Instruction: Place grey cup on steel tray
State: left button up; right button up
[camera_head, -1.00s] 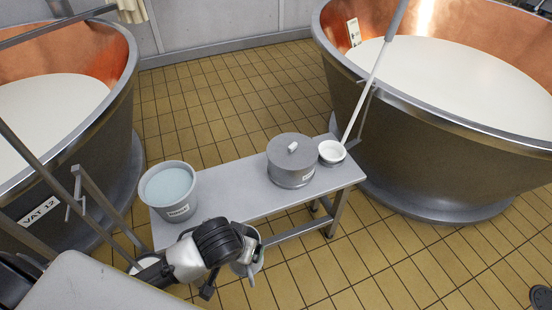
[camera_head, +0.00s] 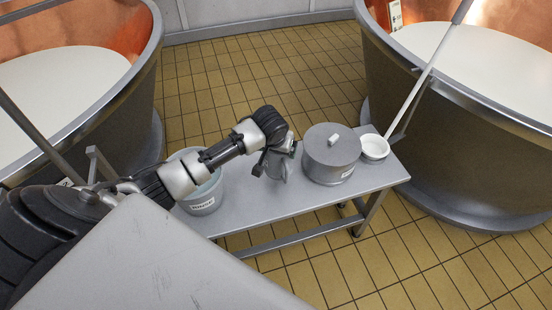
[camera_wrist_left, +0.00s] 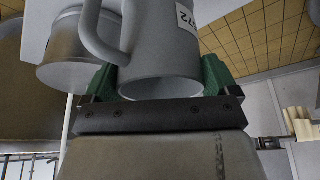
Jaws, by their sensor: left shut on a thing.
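The grey cup (camera_head: 277,170) is in my left gripper (camera_head: 274,152), over the grey bench (camera_head: 240,208), between the bucket and the lidded pot. In the left wrist view, the cup (camera_wrist_left: 165,45) sits between the green finger pads of the gripper (camera_wrist_left: 160,80), with its handle and a numbered label showing. I cannot tell whether the cup's base touches the bench. I cannot make out a separate steel tray in these views. My right gripper is not in view.
On the bench, a labelled bucket (camera_head: 203,198) stands left of the cup, partly behind my arm. A grey lidded pot (camera_head: 330,165) is close on the right, also in the wrist view (camera_wrist_left: 72,60). Vats stand left (camera_head: 110,125) and right (camera_head: 440,120).

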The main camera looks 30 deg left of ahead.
aim_at(278, 167)
pick_arm(q)
jog(key=shift+f+b, duration=0.3)
jog(key=shift+f, duration=1.9)
jog(key=shift+f, duration=0.15)
jog(key=o, duration=1)
jog(key=shift+c, duration=0.2)
